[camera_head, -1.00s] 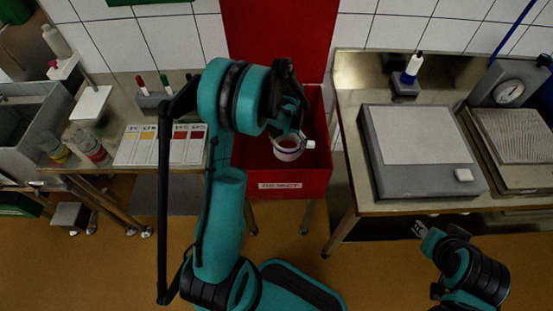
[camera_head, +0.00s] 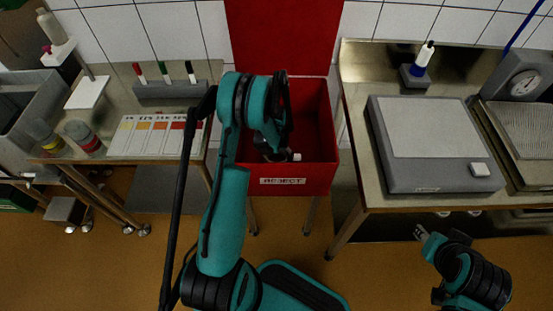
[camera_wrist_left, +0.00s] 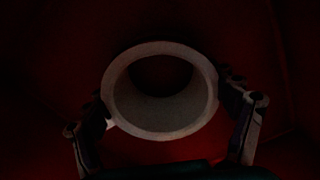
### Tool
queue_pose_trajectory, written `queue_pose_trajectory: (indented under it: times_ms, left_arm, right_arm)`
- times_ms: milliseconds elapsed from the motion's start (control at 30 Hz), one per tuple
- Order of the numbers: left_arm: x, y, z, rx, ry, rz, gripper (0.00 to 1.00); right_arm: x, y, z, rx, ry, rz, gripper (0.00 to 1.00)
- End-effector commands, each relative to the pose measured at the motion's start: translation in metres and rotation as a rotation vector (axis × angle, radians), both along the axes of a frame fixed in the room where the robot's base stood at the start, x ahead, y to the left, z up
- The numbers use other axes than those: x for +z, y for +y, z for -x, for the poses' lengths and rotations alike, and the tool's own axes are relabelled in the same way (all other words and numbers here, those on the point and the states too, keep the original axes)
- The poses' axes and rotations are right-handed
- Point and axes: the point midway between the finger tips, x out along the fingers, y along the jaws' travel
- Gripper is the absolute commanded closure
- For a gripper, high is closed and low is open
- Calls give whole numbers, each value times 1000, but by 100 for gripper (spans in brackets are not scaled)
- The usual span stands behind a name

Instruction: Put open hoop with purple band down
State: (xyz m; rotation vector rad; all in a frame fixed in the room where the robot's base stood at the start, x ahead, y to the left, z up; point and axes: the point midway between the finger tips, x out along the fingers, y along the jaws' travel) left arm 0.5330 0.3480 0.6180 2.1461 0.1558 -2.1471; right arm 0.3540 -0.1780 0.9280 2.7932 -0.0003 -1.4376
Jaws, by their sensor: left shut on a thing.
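The open hoop (camera_wrist_left: 160,126) is a pale ring. In the left wrist view it sits between the two fingers of my left gripper (camera_wrist_left: 165,98), which is shut on it. No purple band can be made out in the dim light. In the head view my left gripper (camera_head: 276,152) is down inside the red reject bin (camera_head: 318,174), and the arm and the bin's shade hide the hoop. Whether the hoop touches the bin floor cannot be told. My right gripper (camera_head: 428,236) is low at the right, away from the bin, and its opening is unclear.
The bin's front and side walls stand close around my left gripper. Left of it is a bench with colour cards (camera_head: 157,136) and a marker holder (camera_head: 171,90). Right of it is a steel table with a grey flat-topped device (camera_head: 433,130) and a bottle (camera_head: 423,60).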

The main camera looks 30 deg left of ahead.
Motion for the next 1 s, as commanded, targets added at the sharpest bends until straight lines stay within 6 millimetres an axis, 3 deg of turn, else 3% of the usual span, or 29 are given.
queue_pose_trajectory:
  times_ms: [333,367,400,800,1000]
  left_arm:
    - [-3,0,0,0,0,0,46]
    - [-3,0,0,0,0,0,12]
    - [-3,0,0,0,0,0,2]
    - [-1,0,0,0,0,0,0]
    - [29,0,0,0,0,0,0]
  right_arm:
    - [0,0,0,0,0,0,62]
    - [0,0,0,0,0,0,62]
    - [0,0,0,0,0,0,62]
    - [0,0,0,0,0,0,62]
    - [14,0,0,0,0,0,62]
